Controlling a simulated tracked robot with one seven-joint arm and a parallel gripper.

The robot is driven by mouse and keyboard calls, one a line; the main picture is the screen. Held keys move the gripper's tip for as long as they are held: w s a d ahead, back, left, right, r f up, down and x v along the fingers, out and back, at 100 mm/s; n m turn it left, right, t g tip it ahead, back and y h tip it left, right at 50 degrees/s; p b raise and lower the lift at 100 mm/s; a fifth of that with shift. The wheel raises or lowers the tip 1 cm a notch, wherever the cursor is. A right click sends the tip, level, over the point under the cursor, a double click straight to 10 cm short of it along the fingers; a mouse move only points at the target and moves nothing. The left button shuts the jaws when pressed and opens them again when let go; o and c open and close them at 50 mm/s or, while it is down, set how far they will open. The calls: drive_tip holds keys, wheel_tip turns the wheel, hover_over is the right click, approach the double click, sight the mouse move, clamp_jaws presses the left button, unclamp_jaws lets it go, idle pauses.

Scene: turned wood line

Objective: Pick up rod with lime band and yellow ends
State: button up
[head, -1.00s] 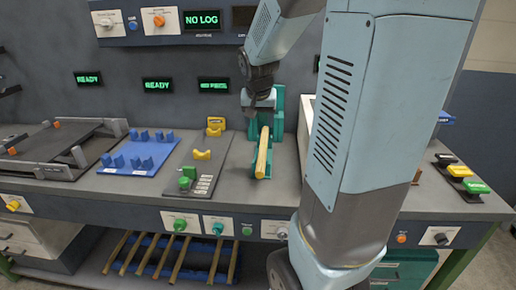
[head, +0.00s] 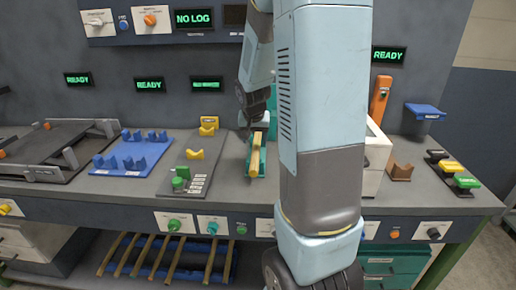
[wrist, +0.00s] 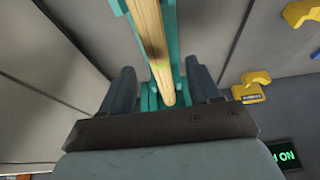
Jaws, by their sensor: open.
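A pale yellow wooden rod (head: 256,162) lies in a teal holder (head: 272,104) on the bench, pointing toward the front edge. My gripper (head: 249,118) is at the far part of the rod. In the wrist view my gripper (wrist: 158,72) is open, one finger on each side of the rod, with gaps showing.
Left of the rod stand a panel with a green knob (head: 181,180), yellow cradles (head: 195,154) and a blue tray with cradles (head: 128,155). Several rods lie on a rack (head: 165,262) below the bench. A white box (head: 374,180) stands to the right.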

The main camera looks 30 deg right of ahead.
sight(257, 144)
drive_tip(key=x, duration=0.3)
drive_tip(key=shift+w+d+f, duration=0.15)
drive_tip(key=shift+w+d, duration=0.1)
drive_tip(key=shift+d, duration=0.2)
drive_tip(key=shift+x, duration=0.8)
drive_tip(key=shift+c, duration=0.3)
clamp_jaws()
